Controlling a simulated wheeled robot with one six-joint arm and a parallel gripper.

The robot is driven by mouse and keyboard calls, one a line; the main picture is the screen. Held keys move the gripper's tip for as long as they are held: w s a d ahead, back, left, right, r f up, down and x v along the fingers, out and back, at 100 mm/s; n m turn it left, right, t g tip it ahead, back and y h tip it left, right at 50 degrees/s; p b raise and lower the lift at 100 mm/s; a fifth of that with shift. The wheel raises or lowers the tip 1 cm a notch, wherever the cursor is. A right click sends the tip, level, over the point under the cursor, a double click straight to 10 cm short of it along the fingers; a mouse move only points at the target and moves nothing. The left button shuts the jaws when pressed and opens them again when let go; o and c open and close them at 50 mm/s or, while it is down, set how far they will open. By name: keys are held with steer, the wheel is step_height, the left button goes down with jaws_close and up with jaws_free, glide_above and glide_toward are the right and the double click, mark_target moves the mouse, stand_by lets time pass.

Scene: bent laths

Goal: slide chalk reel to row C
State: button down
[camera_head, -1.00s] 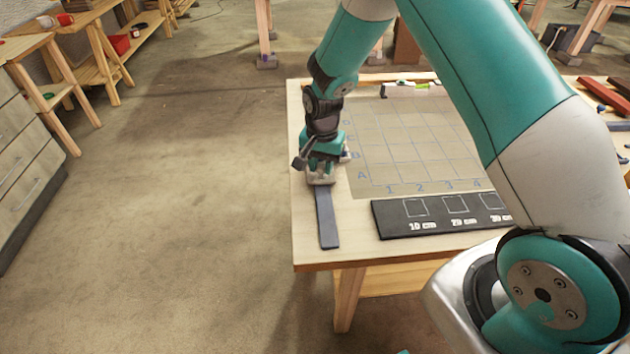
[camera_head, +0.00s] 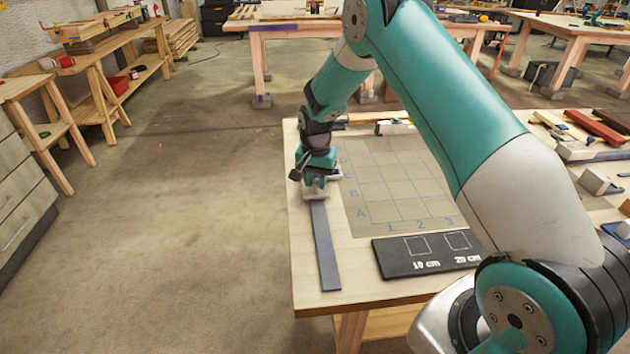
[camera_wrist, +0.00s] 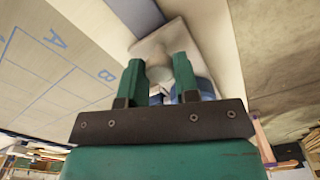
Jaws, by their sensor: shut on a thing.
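The chalk reel (camera_head: 314,191), a pale grey body, sits at the far end of the visible part of a dark lath (camera_head: 325,250) along the table's left side. It stands left of the grid (camera_head: 393,185), roughly level with its letter B. My gripper (camera_head: 315,182) is shut on the reel from above. In the wrist view, its two green fingers (camera_wrist: 158,78) stand either side of a beige knob on the reel's pale plate (camera_wrist: 190,45), with blue parts below. The fingers partly hide the reel. The lath continues past it in the wrist view (camera_wrist: 138,15).
A black board with 10 cm and 20 cm squares (camera_head: 425,255) lies in front of the grid. A level (camera_head: 395,127) lies at the grid's back edge. Red and dark bars (camera_head: 595,127) lie at the right. The table's left edge runs close beside the lath.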

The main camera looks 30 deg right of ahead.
steer(key=c, duration=0.8)
jaws_free()
steer(key=shift+c, duration=0.2)
step_height(320, 180, up, 18)
steer(key=b, duration=0.2)
steer(key=shift+f, duration=0.25)
